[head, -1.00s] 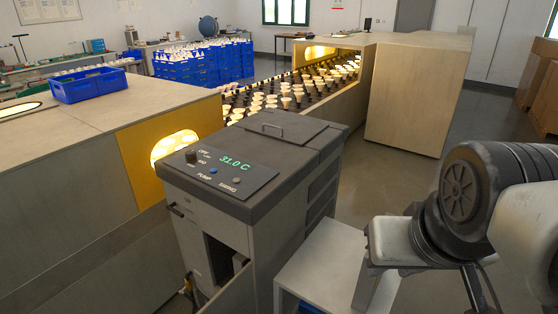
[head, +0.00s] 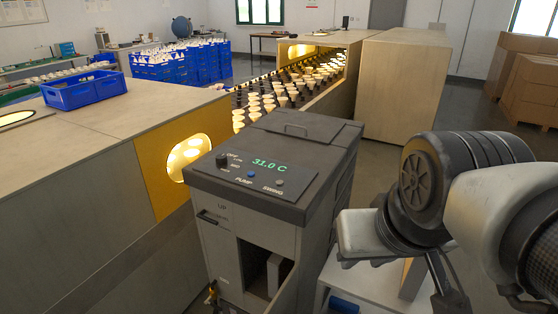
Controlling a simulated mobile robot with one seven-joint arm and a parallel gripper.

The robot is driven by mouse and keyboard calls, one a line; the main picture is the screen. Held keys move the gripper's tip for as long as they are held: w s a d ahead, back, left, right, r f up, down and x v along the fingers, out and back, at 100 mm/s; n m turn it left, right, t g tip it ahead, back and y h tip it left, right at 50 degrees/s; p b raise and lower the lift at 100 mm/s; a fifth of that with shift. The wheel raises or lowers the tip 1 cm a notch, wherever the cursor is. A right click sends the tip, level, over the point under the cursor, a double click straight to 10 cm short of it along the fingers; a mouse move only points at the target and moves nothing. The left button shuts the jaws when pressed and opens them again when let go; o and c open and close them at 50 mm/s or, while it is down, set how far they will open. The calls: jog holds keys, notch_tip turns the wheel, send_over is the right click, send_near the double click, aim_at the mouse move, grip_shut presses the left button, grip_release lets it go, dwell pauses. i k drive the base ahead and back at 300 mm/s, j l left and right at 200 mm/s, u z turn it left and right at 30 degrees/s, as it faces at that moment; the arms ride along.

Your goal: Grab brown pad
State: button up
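I cannot make out a brown pad for certain. A tan, upright-looking piece (head: 411,277) shows at the white stand, partly hidden behind my arm; I cannot tell what it is. My arm fills the lower right, with a grey and black joint. A dark part below it (head: 446,288) may belong to my gripper; its fingertips are not clearly visible, and I cannot tell whether it holds anything. The grey machine (head: 300,128) with a "31.0 C" display, a knob and buttons stands at the centre. Its front has an open bay (head: 254,268) with a grey panel (head: 278,274) inside.
A white stand (head: 330,277) with a blue object (head: 344,306) is right of the machine. Left is a long bench (head: 60,165) with a blue crate (head: 84,91). Behind, lit bulbs (head: 268,104) line a conveyor. Cardboard boxes (head: 528,90) stand far right. Some floor between is clear.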

aim_at(279, 267)
jog(key=j+z, duration=0.25)
jog(key=j, duration=0.8)
jog(key=k+j+z, duration=0.1)
jog(key=j+z, duration=0.15)
jog(key=j, duration=0.75)
jog(key=i+j+z, duration=0.1)
jog(key=i+j, duration=0.2)
jog(key=j, duration=0.1)
